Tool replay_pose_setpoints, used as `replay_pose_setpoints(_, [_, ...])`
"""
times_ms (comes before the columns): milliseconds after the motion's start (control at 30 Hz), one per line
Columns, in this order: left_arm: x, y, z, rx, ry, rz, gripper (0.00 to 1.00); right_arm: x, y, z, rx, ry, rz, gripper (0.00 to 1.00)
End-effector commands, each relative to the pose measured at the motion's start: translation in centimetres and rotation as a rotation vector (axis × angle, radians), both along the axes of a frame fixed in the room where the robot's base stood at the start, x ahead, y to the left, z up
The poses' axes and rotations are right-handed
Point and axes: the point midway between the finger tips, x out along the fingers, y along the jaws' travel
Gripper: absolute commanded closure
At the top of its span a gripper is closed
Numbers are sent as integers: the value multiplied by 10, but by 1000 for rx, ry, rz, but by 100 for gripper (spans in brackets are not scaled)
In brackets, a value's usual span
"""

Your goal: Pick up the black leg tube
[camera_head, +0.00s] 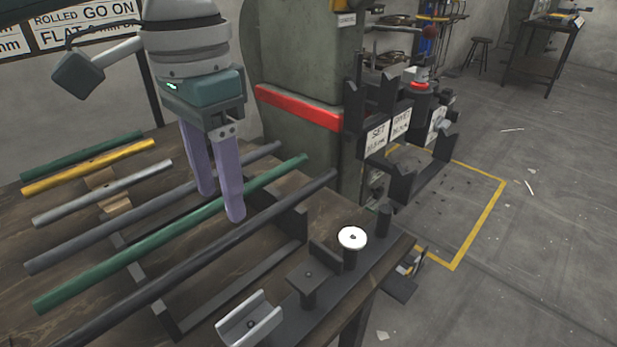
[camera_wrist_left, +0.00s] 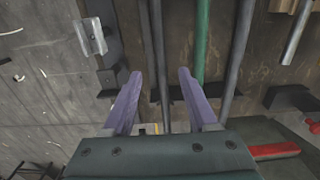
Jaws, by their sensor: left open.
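The black leg tube (camera_head: 200,260) lies on the rack at the near side of a row of tubes, in the head view. My left gripper (camera_head: 222,207) hangs fingers down over the row, open and empty; its fingers hide part of the green tube (camera_head: 130,257) beside the black one. In the left wrist view the black tube (camera_wrist_left: 154,45) runs lengthwise in the gap between the two fingertips (camera_wrist_left: 160,73), and the green tube (camera_wrist_left: 202,40) lies to the right of the gap. The height between fingers and tube is hard to judge. My right gripper is not in view.
Dark grey (camera_head: 110,230), silver (camera_head: 105,193), yellow (camera_head: 90,166) and another green tube (camera_head: 80,155) lie farther back. A grey cradle (camera_head: 249,320) and a post with a white disc (camera_head: 352,238) stand at the near edge. A press with a red bar (camera_head: 300,107) stands behind.

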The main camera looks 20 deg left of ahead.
Motion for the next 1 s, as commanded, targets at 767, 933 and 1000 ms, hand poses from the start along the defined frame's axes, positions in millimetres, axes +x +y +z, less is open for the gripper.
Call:
replay_pose_setpoints(767, [-5,4,-66,1,-4,-3,41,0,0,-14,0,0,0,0])
replay_pose_setpoints(933, [-5,4,-66,1,-4,-3,59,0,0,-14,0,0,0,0])
replay_pose_setpoints(1000, [-5,4,-66,1,-4,-2,67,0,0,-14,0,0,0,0])
